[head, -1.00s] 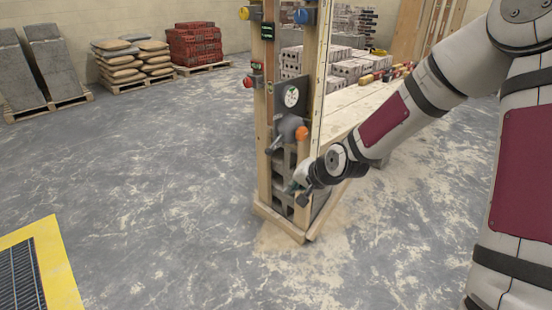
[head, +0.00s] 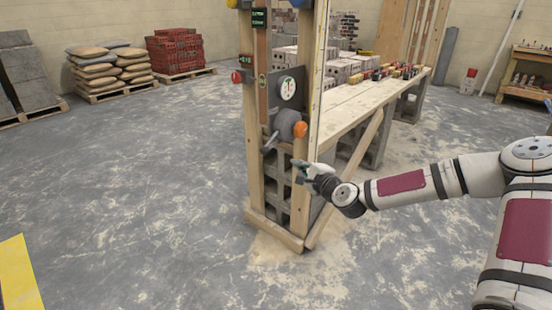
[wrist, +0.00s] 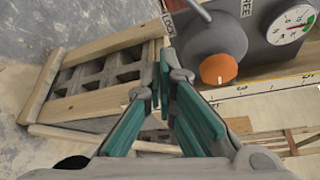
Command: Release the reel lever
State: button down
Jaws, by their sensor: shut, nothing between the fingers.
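The grey reel (head: 287,123) is mounted on the timber frame. An orange knob (head: 300,130) sits at its right, and a thin grey lever (head: 270,142) sticks out down to the left. My gripper (head: 300,168) is below the knob, by the frame's right post. In the wrist view its teal-padded fingers (wrist: 168,68) are shut, empty, and apart from knob and lever.
A round dial (head: 287,88) is above the reel. The timber frame (head: 254,160) holds stacked grey blocks (head: 276,180). A long plank bench (head: 365,100) runs behind to the right. The floor (head: 150,220) to the left is open.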

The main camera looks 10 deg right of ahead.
dwell(0.3)
jog(key=b+x, duration=0.3)
jog(key=x, duration=0.7)
jog(key=shift+s+a+r, duration=0.25)
jog(key=shift+s+a, duration=0.1)
jog(key=shift+a, duration=0.2)
jog(key=shift+s+a+r, duration=0.3)
jog(key=shift+a, duration=0.25)
jog(key=shift+s+a+r, duration=0.25)
jog(key=shift+s+a, duration=0.1)
jog(key=shift+a, duration=0.2)
jog(key=shift+r, duration=0.1)
jog(key=shift+s+a+r+m+p, duration=0.1)
jog(key=shift+a+m+p, duration=0.05)
jog(key=shift+m+p, duration=0.2)
